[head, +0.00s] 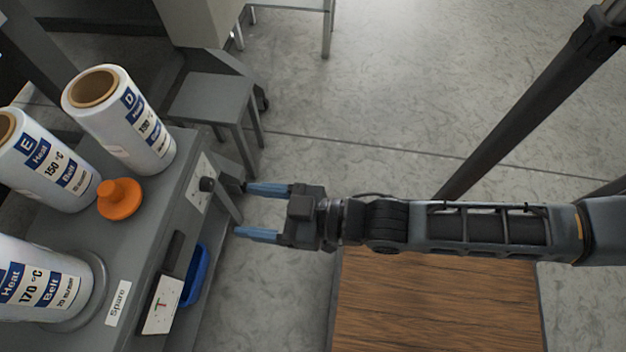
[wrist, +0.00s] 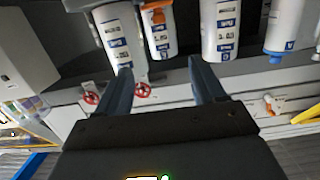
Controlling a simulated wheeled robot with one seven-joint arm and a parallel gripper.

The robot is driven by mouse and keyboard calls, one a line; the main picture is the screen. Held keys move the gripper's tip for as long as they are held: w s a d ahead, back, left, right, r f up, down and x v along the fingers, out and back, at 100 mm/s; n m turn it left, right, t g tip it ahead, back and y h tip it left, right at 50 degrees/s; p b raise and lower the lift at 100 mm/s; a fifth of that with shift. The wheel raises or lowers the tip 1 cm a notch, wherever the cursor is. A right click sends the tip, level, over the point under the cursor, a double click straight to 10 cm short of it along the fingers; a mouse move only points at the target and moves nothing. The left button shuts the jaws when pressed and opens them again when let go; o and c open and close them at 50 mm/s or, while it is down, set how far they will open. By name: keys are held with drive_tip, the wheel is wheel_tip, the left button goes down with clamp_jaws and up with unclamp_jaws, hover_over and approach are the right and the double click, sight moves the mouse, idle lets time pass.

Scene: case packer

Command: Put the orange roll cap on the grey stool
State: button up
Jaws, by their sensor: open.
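The orange roll cap (head: 120,199) stands on the grey machine top, beside the white roll marked E. An orange piece that looks like the cap also shows at the top of the wrist view (wrist: 157,12), among the rolls. The grey stool (head: 208,98) stands on the floor beyond the machine, at the upper left of the head view. My gripper (head: 245,210) is open and empty, with blue fingers pointing left toward the machine's side. It is to the right of the cap and apart from it. The fingers also show in the wrist view (wrist: 160,72).
White rolls marked E (head: 45,165), D (head: 125,125) and 170 °C (head: 35,283) stand on the machine top (head: 150,215). A blue bin (head: 194,276) is below. A wooden surface (head: 437,305) lies under my arm.

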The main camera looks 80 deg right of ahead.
drive_tip(key=s+r, duration=0.4)
drive_tip(key=s, duration=0.2)
drive_tip(key=shift+s+r+g, duration=0.25)
drive_tip(key=shift+s+g, duration=0.05)
drive_tip(key=shift+s, duration=0.05)
drive_tip(key=shift+g, duration=0.5)
drive_tip(key=s+r, duration=0.3)
drive_tip(key=r, duration=0.1)
drive_tip(key=s+r, duration=0.2)
drive_tip(key=r, duration=0.1)
drive_tip(key=shift+s+d, duration=0.2)
drive_tip(key=shift+s, duration=0.15)
